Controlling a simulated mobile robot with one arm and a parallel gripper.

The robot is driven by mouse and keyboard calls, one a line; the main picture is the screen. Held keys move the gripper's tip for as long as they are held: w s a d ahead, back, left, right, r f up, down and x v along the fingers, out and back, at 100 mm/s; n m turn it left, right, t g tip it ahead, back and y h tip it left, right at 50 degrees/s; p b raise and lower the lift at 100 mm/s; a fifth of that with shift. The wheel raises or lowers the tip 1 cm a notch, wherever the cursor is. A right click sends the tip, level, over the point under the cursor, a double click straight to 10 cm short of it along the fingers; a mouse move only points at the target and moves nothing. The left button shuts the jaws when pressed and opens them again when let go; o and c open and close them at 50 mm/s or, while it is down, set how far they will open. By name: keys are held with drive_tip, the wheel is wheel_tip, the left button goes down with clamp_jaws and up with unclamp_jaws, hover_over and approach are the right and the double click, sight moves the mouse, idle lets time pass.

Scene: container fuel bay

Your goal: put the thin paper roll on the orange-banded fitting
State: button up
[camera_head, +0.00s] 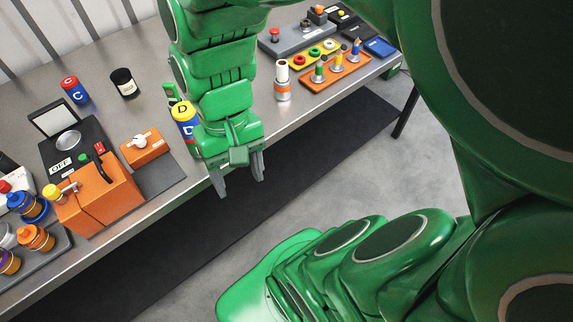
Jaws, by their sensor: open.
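A thin white paper roll (282,70) stands upright at the top of a short pale fitting with an orange band (283,88), near the table's front edge right of centre. It appears seated on or in the fitting; how deep it sits is hidden. My gripper (239,181) is open and empty. It points down at the table's front edge, left of and nearer than the fitting, clear of it. Both fingers show with a gap between them.
A yellow and blue battery marked D (184,118) stands close left of my gripper. An orange tray with several coloured pegs (335,70) lies right of the fitting. An orange box (100,195) stands at the left. The floor before the table (300,180) is free.

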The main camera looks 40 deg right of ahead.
drive_tip(key=shift+s+d+r+n+t+h, duration=0.15)
drive_tip(key=shift+s+d+n+h, duration=0.2)
drive_tip(key=shift+s, duration=0.3)
drive_tip(key=shift+s+d+r+n+t+h, duration=0.15)
drive_tip(key=shift+s+n+h, duration=0.2)
drive_tip(key=shift+s+n, duration=0.25)
drive_tip(key=shift+f, duration=0.15)
